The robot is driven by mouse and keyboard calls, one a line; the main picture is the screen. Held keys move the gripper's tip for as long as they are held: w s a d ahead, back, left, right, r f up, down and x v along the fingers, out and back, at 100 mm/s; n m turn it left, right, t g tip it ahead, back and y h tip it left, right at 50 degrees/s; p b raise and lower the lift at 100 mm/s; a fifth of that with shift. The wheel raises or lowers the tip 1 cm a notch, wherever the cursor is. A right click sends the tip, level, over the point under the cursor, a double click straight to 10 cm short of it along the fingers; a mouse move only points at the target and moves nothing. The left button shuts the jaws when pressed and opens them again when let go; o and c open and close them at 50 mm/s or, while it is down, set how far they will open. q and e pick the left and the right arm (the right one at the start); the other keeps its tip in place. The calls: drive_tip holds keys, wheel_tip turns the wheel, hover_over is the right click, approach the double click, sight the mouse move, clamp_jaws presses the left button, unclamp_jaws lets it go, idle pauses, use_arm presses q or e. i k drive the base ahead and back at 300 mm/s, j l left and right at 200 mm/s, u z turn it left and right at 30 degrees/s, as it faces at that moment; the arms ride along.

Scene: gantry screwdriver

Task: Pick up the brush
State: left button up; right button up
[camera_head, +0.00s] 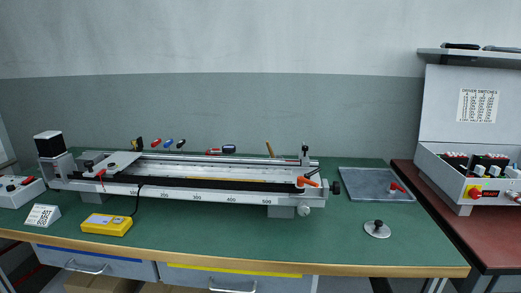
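I cannot tell for certain which thing is the brush. A thin tan, wooden-looking handle (270,149) stands slightly tilted behind the right part of the gantry rail; its lower end is hidden by the rail, and it may be the brush. A small red-handled tool (397,187) lies on the grey tray (355,190) at the right of the green table. A dark tool with a red part (228,149) shows at the back edge of the gantry. Neither of my grippers is in view.
The long gantry (180,190) with a numbered scale fills the table's middle and left. A yellow meter (106,224) with a black cable and a white card (42,215) stand in front. A round disc with a knob (377,230) lies front right. The green front right is mostly clear.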

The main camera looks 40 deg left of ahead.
sight(271, 152)
drive_tip(key=i+j+u, duration=0.2)
drive_tip(key=u, duration=0.15)
drive_tip(key=i+j+u, duration=0.1)
drive_tip(key=i+u, duration=0.55)
drive_tip(key=j+u, duration=0.3)
drive_tip(key=j, duration=0.4)
drive_tip(key=j+u, duration=0.3)
drive_tip(key=j, duration=0.45)
